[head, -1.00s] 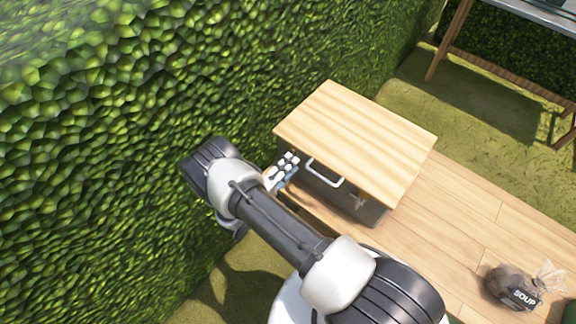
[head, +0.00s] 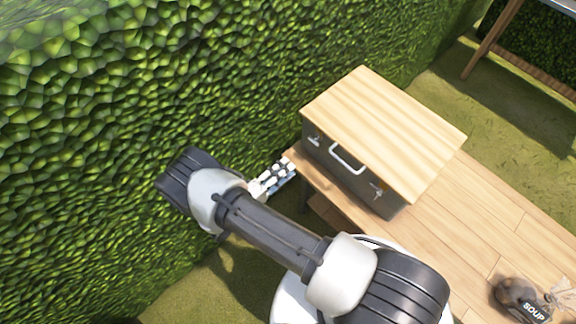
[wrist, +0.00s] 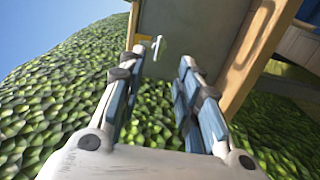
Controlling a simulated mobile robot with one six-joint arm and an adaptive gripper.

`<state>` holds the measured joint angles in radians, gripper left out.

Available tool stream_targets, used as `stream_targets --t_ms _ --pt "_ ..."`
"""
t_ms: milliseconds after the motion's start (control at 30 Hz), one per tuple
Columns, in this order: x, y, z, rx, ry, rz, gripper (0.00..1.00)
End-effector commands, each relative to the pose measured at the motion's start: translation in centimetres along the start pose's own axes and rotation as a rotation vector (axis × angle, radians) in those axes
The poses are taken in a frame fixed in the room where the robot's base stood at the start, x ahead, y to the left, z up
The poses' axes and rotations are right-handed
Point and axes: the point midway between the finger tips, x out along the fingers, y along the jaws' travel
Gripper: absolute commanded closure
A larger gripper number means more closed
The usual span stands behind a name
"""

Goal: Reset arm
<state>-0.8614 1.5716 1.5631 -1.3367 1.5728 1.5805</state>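My gripper (wrist: 160,82) is open in the wrist view, its two blue-padded fingers apart with nothing between them. In the head view my gripper (head: 287,168) is partly hidden behind my arm and sits at the left end of the wooden table (head: 480,210), just left of the grey box. My arm reaches out to the left, its elbow close to the hedge.
A grey box (head: 345,172) with a light wooden top and a metal handle stands on the table; it also shows in the wrist view (wrist: 190,35). A bag marked SOUP (head: 522,298) lies at the lower right. A leafy hedge (head: 120,110) rises close on the left.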

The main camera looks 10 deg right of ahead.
Motion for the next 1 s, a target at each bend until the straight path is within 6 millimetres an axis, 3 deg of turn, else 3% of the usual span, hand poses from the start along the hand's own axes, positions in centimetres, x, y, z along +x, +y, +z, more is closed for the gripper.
stream_targets --t_ms 433,567,667,767,1000 --pt "0.1 0.0 0.0 0.0 0.0 0.0 0.69" --pt "0.4 1.1 -0.3 0.001 -0.033 -0.015 0.69" --pt "1.2 3.7 -0.4 -0.001 -0.114 -0.054 0.69" --pt "2.5 7.6 0.0 -0.006 -0.235 -0.128 0.69" --pt "4.8 16.9 3.3 0.003 -0.498 -0.384 0.69"
